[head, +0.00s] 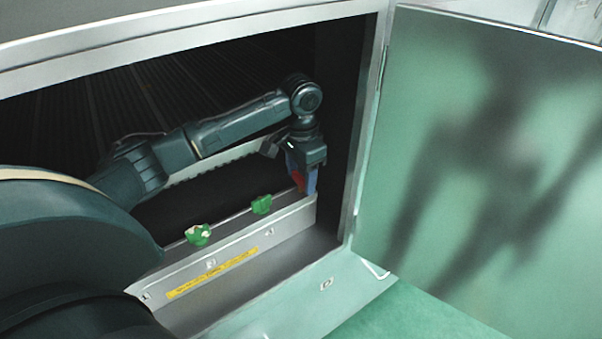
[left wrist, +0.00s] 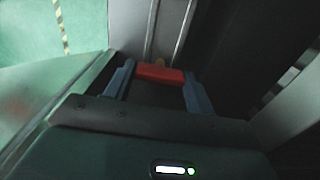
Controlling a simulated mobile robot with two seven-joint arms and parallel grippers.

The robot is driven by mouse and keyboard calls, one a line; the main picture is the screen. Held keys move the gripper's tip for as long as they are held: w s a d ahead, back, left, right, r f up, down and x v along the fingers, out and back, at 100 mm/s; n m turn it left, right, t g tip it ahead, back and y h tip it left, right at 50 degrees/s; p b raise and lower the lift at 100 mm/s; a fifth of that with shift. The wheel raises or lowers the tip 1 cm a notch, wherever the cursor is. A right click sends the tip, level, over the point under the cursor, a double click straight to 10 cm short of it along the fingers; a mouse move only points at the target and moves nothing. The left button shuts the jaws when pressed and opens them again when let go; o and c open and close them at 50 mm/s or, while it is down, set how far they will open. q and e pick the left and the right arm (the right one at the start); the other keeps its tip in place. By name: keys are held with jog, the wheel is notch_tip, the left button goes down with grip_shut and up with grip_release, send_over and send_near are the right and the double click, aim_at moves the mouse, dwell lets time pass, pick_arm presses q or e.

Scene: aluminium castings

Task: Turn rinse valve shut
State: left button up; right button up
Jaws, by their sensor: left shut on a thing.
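A red valve handle (head: 296,174) sits at the far right end of a row of valves on a metal ledge inside the open cabinet. My left gripper (head: 304,181) reaches down over it and is shut on it. In the left wrist view the red handle (left wrist: 160,74) lies crosswise between the two blue-grey fingers of my left gripper (left wrist: 158,84). In the head view the fingers hide most of the handle, and its stem is hidden. No lettering naming the valve can be read. My right gripper is not in view.
Two green valve knobs (head: 198,235) (head: 262,204) stand on the same ledge to the left. A yellow label strip (head: 212,272) runs along the ledge's front face. The cabinet's right frame post (head: 365,130) is close to my left gripper. A translucent door (head: 480,160) stands open at right.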

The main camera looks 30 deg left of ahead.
aim_at(301, 176)
pick_arm(q)
jog(key=o, duration=1)
notch_tip(301, 176, up, 13)
jog(key=shift+r, duration=0.1)
dwell(0.5)
